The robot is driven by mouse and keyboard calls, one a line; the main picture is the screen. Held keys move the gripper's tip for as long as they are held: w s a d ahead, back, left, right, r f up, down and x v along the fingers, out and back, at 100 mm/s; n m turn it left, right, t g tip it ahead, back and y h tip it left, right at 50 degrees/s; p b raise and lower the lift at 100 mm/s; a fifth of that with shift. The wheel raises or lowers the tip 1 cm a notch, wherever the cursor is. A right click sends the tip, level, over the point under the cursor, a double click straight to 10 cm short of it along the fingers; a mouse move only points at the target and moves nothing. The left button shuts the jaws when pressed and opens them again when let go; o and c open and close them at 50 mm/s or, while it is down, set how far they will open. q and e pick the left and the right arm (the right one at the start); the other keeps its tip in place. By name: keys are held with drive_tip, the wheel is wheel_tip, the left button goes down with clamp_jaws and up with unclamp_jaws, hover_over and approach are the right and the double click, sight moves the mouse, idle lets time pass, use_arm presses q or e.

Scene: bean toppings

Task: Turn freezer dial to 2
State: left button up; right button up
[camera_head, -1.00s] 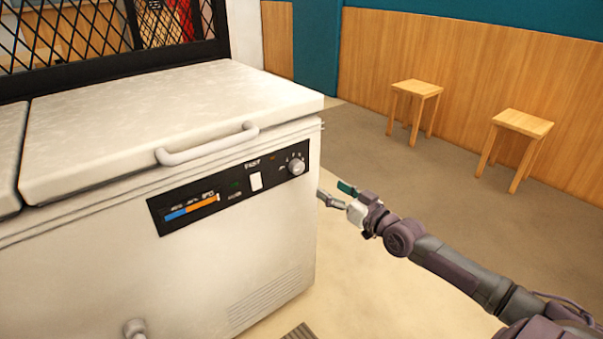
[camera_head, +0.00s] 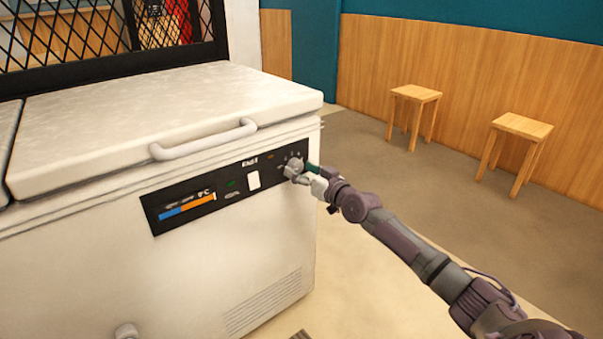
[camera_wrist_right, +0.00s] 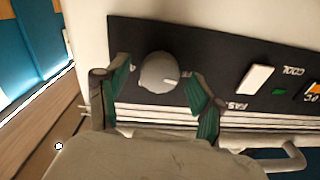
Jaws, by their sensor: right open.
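The white chest freezer (camera_head: 240,260) stands on the left with a black control panel (camera_head: 222,191) on its front. The round grey dial (camera_head: 294,164) is at the panel's right end, partly covered by my right gripper (camera_head: 301,174). In the right wrist view, the dial (camera_wrist_right: 158,72) with a pale mark sits between the two green-padded fingers of my right gripper (camera_wrist_right: 160,92). The fingers are open, one on either side, with gaps to the dial. The dial's numbers cannot be read. My left gripper is not in view.
The freezer's lid handle (camera_head: 204,139) sticks out above the panel. A white switch (camera_head: 253,180) is left of the dial. Two wooden stools (camera_head: 415,94) stand at the back right.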

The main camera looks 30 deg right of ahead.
drive_tip(key=c, duration=1.1)
drive_tip(key=shift+c, duration=0.2)
